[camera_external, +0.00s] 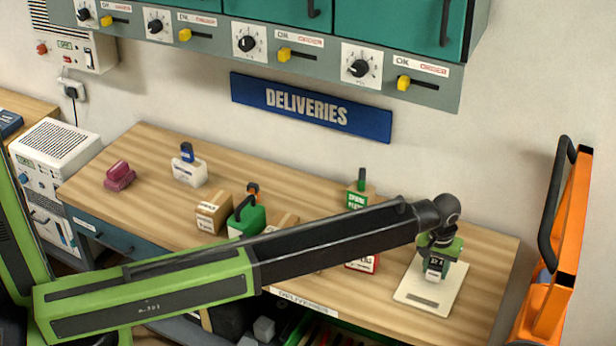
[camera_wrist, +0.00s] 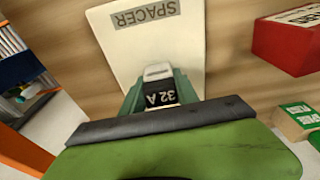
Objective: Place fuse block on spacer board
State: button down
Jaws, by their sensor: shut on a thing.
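The spacer board (camera_external: 415,298) is a flat pale plate near the right front of the wooden bench. In the wrist view the board (camera_wrist: 130,50) bears a grey SPACER label. My gripper (camera_external: 437,258) points down over the board's back part. It is shut on the fuse block (camera_external: 435,267), a small dark and white block. In the wrist view the block (camera_wrist: 160,93) reads 32 A and sits between the green jaws of my gripper (camera_wrist: 158,100). I cannot tell whether its underside touches the board.
A red box (camera_wrist: 285,42) and a green-labelled carton (camera_wrist: 300,118) stand beside the board. An orange trolley (camera_external: 562,250) is beyond the bench's right edge.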

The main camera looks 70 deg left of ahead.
jog(key=shift+f, duration=0.3)
jog(key=c, duration=0.9)
grip_release()
notch_tip(320, 180, up, 12)
jog(key=s+d+p, duration=0.1)
jog(key=p, duration=1.2)
jog(key=s+d+m, duration=0.2)
jog(key=s+m, duration=0.1)
jog(key=s, duration=0.8)
jog(key=s+d+m, duration=0.2)
jog(key=s+m, duration=0.1)
jog(key=s, duration=0.9)
jog(key=s+d+m+g+h, duration=0.1)
jog(key=s+d+m, duration=0.1)
jog(key=s, duration=1)
jog(key=shift+s+d+m+b, duration=0.1)
jog(key=shift+s+m+b, duration=0.05)
jog(key=shift+m+b, duration=0.3)
